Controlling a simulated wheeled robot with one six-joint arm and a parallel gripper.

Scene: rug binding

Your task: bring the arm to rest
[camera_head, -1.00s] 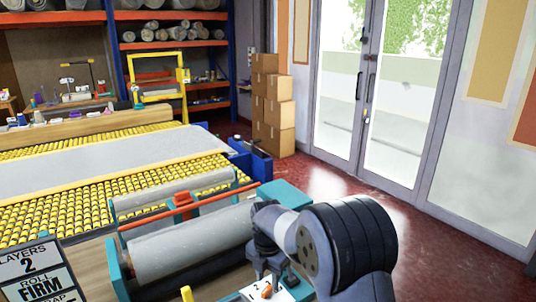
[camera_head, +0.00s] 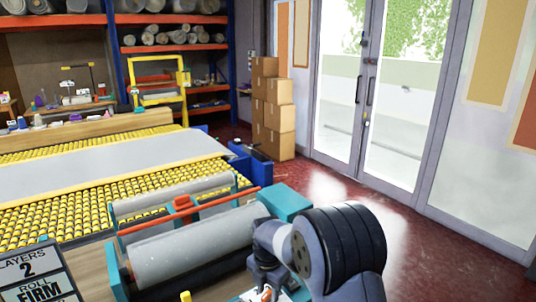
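My arm rises from the bottom edge at the right of centre, with a thick black-banded joint nearest the camera. Its grey wrist bends left and down to my gripper (camera_head: 264,284), which is low in the picture beside the right end of the winding stand. The gripper is small, dark and partly hidden by my arm, so I cannot tell whether its fingers are open or shut. Nothing held in it can be made out.
A grey roll (camera_head: 195,246) lies in a teal stand left of my gripper. A sign (camera_head: 38,275) stands at lower left. Behind are a yellow roller table (camera_head: 60,208), stacked cartons (camera_head: 280,118) and shelves. Red floor (camera_head: 335,180) is open toward the glass doors.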

